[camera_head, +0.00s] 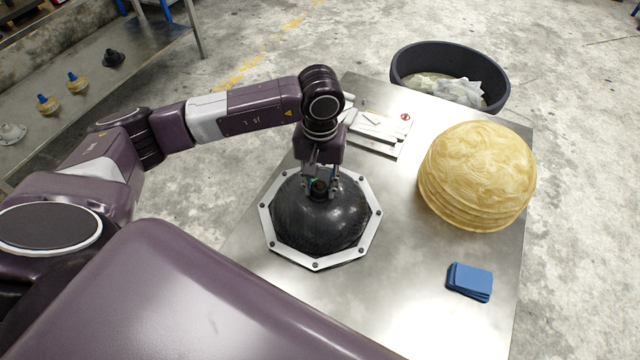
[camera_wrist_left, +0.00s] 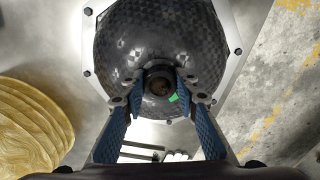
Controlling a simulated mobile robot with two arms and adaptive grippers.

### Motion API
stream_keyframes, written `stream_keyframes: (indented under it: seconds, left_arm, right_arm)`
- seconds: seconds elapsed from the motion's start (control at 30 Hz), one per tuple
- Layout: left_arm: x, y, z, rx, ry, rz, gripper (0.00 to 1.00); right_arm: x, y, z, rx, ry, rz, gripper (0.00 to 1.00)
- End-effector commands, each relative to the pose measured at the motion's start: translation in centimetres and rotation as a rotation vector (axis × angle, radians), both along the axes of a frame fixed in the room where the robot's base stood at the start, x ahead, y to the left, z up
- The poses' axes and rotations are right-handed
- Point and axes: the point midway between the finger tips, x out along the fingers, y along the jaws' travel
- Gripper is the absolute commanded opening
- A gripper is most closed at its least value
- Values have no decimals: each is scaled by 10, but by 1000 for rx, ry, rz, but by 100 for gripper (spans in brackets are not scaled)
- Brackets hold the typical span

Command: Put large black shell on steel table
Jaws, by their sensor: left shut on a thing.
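The large black shell (camera_head: 322,225) is a glossy dark dome on the steel table (camera_head: 410,280), inside a pale octagonal frame (camera_head: 366,245) with dark bolts. In the left wrist view the shell (camera_wrist_left: 160,50) fills the upper middle, with a short round knob on it. My left gripper (camera_head: 320,186) is above the shell, its fingers shut on this knob. In the left wrist view the blue-padded fingers (camera_wrist_left: 162,92) press on both sides of the knob. Whether the shell touches the table is hard to tell. My right gripper is not in view.
A stack of yellowish domed shells (camera_head: 478,178) stands at the table's right. Blue pads (camera_head: 470,282) lie near the front right edge, papers (camera_head: 378,130) at the back. A black bin (camera_head: 450,76) stands behind the table. A shelf (camera_head: 90,75) with small parts is at upper left.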

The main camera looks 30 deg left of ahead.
Motion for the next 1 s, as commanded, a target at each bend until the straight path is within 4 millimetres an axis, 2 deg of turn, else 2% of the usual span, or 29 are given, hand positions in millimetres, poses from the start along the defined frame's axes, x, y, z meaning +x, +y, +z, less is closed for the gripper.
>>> stream_keyframes:
  seconds: [0.4,0.43,0.57,0.87,0.93,1.0]
  left_arm:
    - [1,0,-8,-1,-3,-1,0]
    - [0,0,-7,0,-2,-1,31]
    - [0,0,-7,-1,-1,-1,46]
    - [0,0,-5,-1,-1,0,46]
    - [0,0,-2,-1,-1,0,46]
    - [2,0,4,0,-5,-1,46]
  right_arm:
    - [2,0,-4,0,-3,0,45]
    - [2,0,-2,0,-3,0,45]
    - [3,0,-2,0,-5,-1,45]
    - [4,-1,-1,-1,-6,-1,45]
    - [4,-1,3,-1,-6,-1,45]
    - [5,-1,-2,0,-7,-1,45]
